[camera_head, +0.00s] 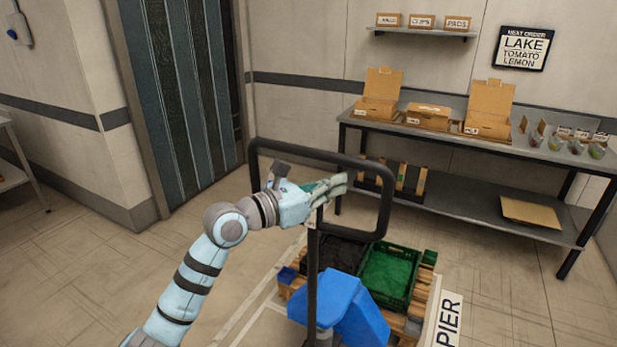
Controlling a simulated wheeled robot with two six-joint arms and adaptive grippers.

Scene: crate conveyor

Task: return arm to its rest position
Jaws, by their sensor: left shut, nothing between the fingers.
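My left arm (196,272) rises from the bottom edge and bends to the right. Its gripper (335,187) is shut and empty, in the air in front of or beside the black handle frame (318,153). I cannot tell whether the fingers touch the frame. My right gripper is not in view.
A green crate (390,276) and a dark crate (338,256) stand on a wooden pallet (412,322), beside a blue object (345,307). A table (450,140) with cardboard boxes stands at the back wall. Floor at the left is clear.

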